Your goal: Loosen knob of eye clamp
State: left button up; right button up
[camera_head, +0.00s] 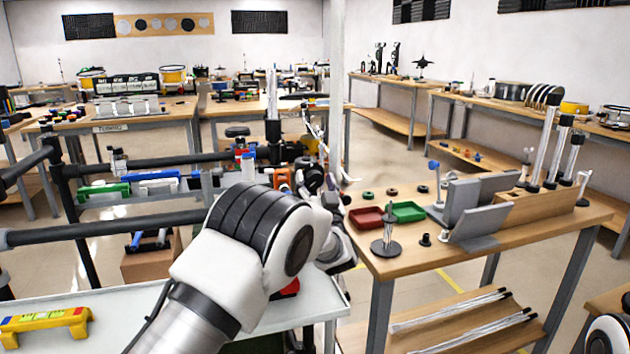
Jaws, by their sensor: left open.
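My left arm reaches in from the bottom and covers the middle of the view. My left gripper (318,178) is open, by the end of the black rail and the pale upright post. A small orange part (283,179) shows just left of the gripper, partly behind my arm. I cannot tell whether it belongs to the eye clamp. The eye clamp and its knob cannot be picked out clearly; the arm and gripper hide much of that spot. Contact between fingers and any knob cannot be told. My right gripper is not in view.
Black rails (120,228) run across the left, with green and blue clamps (150,180) behind. A yellow level-like tool (45,322) lies on the white tabletop (110,315). The wooden table (410,262) at right holds red (366,218) and green (408,211) trays and a grey stand.

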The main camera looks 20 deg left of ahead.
pick_arm(q)
jog(key=shift+w+a+r, duration=0.1)
jog(key=shift+r, duration=0.15)
jog(key=c, duration=1.2)
jog(key=shift+o, duration=0.2)
jog(key=shift+r+p, duration=0.25)
jog(key=shift+p, duration=0.05)
jog(key=shift+m+h+p, duration=0.4)
jog(key=shift+m, duration=0.4)
jog(key=shift+f, duration=0.1)
jog(key=o, duration=1.2)
jog(key=shift+w, duration=0.1)
jog(key=shift+c, duration=0.2)
jog(key=shift+f, duration=0.15)
